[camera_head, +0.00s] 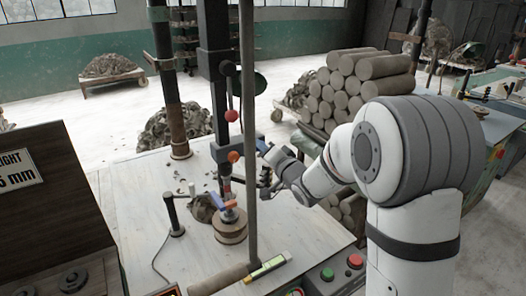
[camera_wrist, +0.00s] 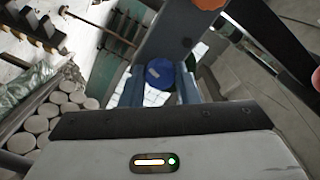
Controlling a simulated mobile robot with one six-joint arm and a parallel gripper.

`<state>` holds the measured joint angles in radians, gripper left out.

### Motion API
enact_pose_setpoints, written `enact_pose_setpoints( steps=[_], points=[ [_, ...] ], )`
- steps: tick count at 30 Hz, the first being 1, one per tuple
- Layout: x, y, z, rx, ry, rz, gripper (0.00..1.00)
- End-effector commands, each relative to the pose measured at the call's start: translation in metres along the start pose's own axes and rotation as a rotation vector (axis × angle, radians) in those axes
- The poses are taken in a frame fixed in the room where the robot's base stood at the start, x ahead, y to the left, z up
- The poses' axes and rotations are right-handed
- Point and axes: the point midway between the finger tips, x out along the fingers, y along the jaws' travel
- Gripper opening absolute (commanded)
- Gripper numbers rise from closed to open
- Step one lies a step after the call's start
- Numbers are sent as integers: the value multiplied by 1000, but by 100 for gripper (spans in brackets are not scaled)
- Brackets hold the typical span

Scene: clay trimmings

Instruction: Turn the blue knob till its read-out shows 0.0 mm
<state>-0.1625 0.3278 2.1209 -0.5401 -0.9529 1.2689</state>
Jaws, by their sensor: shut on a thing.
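The blue knob (camera_wrist: 159,73) shows in the wrist view as a round blue face between the two fingers of my gripper (camera_wrist: 158,92). My gripper is shut on it, with a finger on either side. In the head view my gripper (camera_head: 266,152) reaches leftward to the dark upright column of the machine. The knob itself is mostly hidden there behind the fingers and a post. I cannot make out the knob's read-out in either view.
An orange knob (camera_head: 234,156) is on the column close left of my gripper, below a red ball handle (camera_head: 232,115). A clay piece (camera_head: 230,228) stands under the column on the pale table (camera_head: 140,200). A thin post rises close by. Stacked clay logs (camera_head: 340,95) stand behind.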

Motion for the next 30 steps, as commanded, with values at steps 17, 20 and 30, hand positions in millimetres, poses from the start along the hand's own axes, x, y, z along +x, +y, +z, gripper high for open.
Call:
enact_pose_setpoints(
  steps=[17, 20, 30],
  points=[
    [0, 2, 3, 383, -6, 5, 6],
    [0, 2, 3, 410, -6, 6, 6],
    [-1, 2, 3, 440, -5, 6, 6]
  ],
)
